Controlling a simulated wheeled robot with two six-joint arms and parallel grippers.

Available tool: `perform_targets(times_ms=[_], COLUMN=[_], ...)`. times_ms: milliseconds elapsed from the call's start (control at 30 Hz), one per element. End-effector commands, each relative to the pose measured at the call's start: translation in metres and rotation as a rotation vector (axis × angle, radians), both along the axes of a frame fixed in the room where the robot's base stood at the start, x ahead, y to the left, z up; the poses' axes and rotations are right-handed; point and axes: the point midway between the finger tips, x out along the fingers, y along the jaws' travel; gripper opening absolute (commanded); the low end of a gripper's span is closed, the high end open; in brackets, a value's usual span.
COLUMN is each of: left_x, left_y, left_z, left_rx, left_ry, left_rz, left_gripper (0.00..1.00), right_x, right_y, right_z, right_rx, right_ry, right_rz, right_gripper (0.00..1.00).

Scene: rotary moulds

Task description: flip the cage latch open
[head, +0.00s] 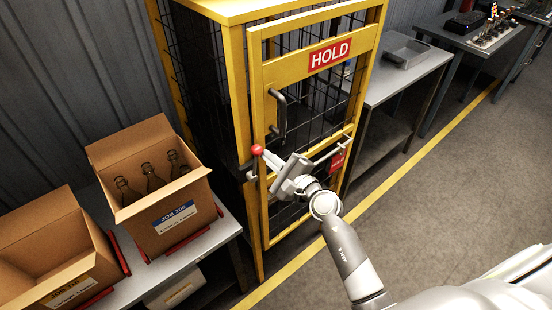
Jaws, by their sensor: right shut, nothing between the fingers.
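The yellow cage (283,53) stands upright with a mesh door under a red HOLD sign (330,55). The latch's red ball knob (257,150) is at the left edge of the door, with grey latch hardware (249,172) just below it on the post. My right gripper (272,161) is shut and empty, just right of the red knob. Whether it touches the knob or lever cannot be told. The gripper hides part of the latch and door. The door looks closed. My left gripper is out of view.
A dark door handle (278,113) is above my right gripper. A grey bench at left holds an open box of bottles (168,226) and another open box (62,262). A side table (405,83) stands right of the cage. The floor (440,180) at right is clear.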

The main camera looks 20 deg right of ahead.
Motion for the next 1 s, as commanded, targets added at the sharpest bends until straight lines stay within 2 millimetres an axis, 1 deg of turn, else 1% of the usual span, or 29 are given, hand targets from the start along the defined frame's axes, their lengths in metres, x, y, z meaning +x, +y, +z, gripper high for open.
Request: perform_targets(times_ms=[200,400,1000], left_x=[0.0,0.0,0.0], left_y=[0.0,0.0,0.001], left_z=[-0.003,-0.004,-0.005], left_rx=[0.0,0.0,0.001], left_ry=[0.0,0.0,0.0], left_rz=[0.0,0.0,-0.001], left_gripper=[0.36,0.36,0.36], right_x=[-0.003,-0.005,-0.005], right_y=[0.009,0.013,0.014], right_z=[0.004,0.005,0.005], right_rx=[-0.105,-0.158,-0.173], right_ry=[-0.039,-0.058,-0.063], right_rz=[0.0,0.001,0.002], right_gripper=[0.0,0.0,0.0])
